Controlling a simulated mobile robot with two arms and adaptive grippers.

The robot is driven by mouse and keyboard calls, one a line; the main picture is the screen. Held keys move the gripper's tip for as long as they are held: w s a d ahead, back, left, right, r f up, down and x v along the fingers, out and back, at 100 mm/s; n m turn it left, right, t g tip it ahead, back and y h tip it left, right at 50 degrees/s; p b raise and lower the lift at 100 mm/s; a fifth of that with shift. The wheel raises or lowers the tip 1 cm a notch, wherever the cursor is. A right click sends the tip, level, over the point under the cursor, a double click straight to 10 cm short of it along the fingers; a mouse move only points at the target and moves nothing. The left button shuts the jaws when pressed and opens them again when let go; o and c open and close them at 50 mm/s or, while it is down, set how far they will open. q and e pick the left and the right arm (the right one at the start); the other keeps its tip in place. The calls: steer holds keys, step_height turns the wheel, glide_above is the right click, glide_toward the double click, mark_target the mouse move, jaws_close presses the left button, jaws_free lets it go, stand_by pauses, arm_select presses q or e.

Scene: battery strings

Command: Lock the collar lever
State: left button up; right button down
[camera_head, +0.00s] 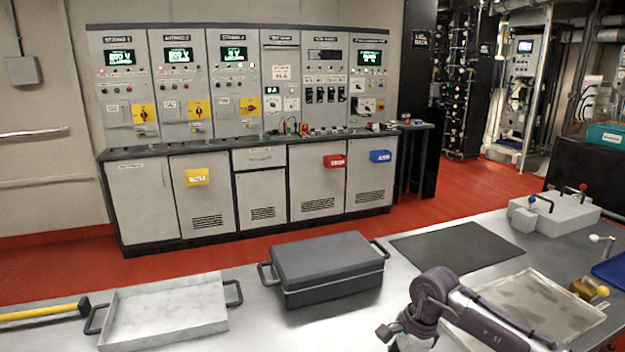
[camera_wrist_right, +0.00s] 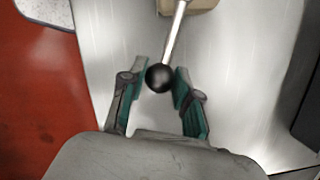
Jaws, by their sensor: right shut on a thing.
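In the right wrist view a collar lever (camera_wrist_right: 176,35) has a thin metal rod and a black ball knob (camera_wrist_right: 158,78). The rod runs up to a tan block (camera_wrist_right: 190,5) cut off by the top edge. My right gripper (camera_wrist_right: 161,71) has its green-lined fingers on both sides of the knob and is shut on it. In the head view my arm crosses the lower right; its gripper cannot be made out there. I cannot tell where this lever is in the head view. My left gripper is not in view.
The steel bench (camera_head: 255,325) carries an open metal tray (camera_head: 170,310), a dark lidded case (camera_head: 328,265), a black mat (camera_head: 458,247), a shallow plate (camera_head: 545,300), and a grey block with levers (camera_head: 555,215). Red floor (camera_wrist_right: 30,110) lies beyond the bench edge. Cabinets (camera_head: 240,100) stand behind.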

steer(key=shift+w, duration=0.2)
steer(key=shift+f+n+b, duration=0.1)
steer(key=shift+n+b, duration=0.2)
steer(key=shift+b, duration=0.05)
steer(key=shift+w+n+b, duration=0.35)
steer(key=shift+n+b, duration=0.15)
steer(key=shift+b, duration=0.1)
steer(key=c, duration=0.9)
jaws_free()
steer(key=shift+a+r+p+v, duration=0.1)
steer(key=shift+a+p+v, duration=0.35)
steer(key=shift+v, duration=0.7)
steer(key=shift+a+r+p+v, duration=0.1)
steer(key=shift+p+v, duration=0.5)
steer(key=shift+v, duration=0.6)
steer(key=shift+a+p+v, duration=0.3)
steer(key=shift+p+v, duration=0.25)
steer(key=shift+v, duration=0.6)
